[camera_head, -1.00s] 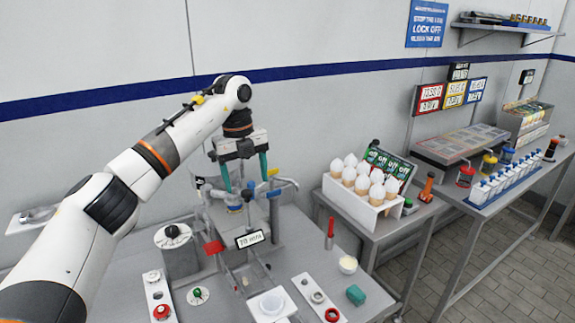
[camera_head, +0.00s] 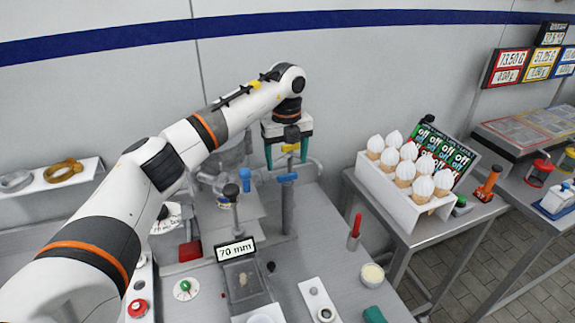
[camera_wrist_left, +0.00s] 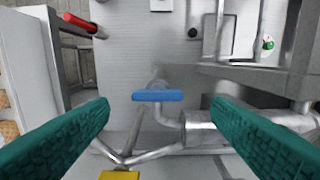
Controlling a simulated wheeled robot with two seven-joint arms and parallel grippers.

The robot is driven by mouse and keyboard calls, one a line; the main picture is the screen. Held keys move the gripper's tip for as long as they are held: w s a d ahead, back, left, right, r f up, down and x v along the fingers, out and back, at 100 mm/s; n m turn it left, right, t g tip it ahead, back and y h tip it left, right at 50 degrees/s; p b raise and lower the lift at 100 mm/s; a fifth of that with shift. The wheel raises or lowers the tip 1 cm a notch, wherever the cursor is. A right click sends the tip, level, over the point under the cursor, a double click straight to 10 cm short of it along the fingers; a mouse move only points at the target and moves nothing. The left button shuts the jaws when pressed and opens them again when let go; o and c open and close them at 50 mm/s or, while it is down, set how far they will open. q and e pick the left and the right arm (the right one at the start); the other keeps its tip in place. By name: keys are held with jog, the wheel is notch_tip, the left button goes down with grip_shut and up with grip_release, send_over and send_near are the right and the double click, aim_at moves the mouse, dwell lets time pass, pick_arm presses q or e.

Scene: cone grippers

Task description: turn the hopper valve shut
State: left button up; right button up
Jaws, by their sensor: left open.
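My left gripper (camera_head: 287,160) has two teal fingers, open and pointing down, with nothing between the tips. In the head view it is above and behind a blue bar handle (camera_head: 288,177) on a grey pipe. In the left wrist view a blue handle (camera_wrist_left: 157,96) lies crosswise in the gap between the fingers, apart from both. A yellow handle (camera_head: 290,147) shows close to the fingers, and yellow also shows at the wrist view's bottom edge (camera_wrist_left: 120,175). Another blue part (camera_head: 244,174) stands to the left. I cannot tell for sure which handle is the hopper valve.
A bent metal pipe (camera_wrist_left: 170,120) runs close to the blue handle. A "70 mm" sign (camera_head: 235,250) stands in front. A red-handled tool (camera_head: 355,226) stands upright to the right. A white rack (camera_head: 405,205) of cones is farther right. The wall is behind.

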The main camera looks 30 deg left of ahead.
aim_at(287, 175)
pick_arm(q)
notch_tip(287, 175, down, 4)
jog(key=shift+w+r+p, duration=0.15)
jog(key=shift+p, duration=0.35)
jog(key=shift+f, duration=0.45)
jog(key=shift+c, duration=0.2)
jog(key=c, duration=0.9)
jog(key=shift+c, duration=0.2)
pick_arm(e)
jog(key=shift+w+d+r, duration=0.2)
jog(key=shift+w+r, duration=0.55)
jog(key=shift+r, duration=0.05)
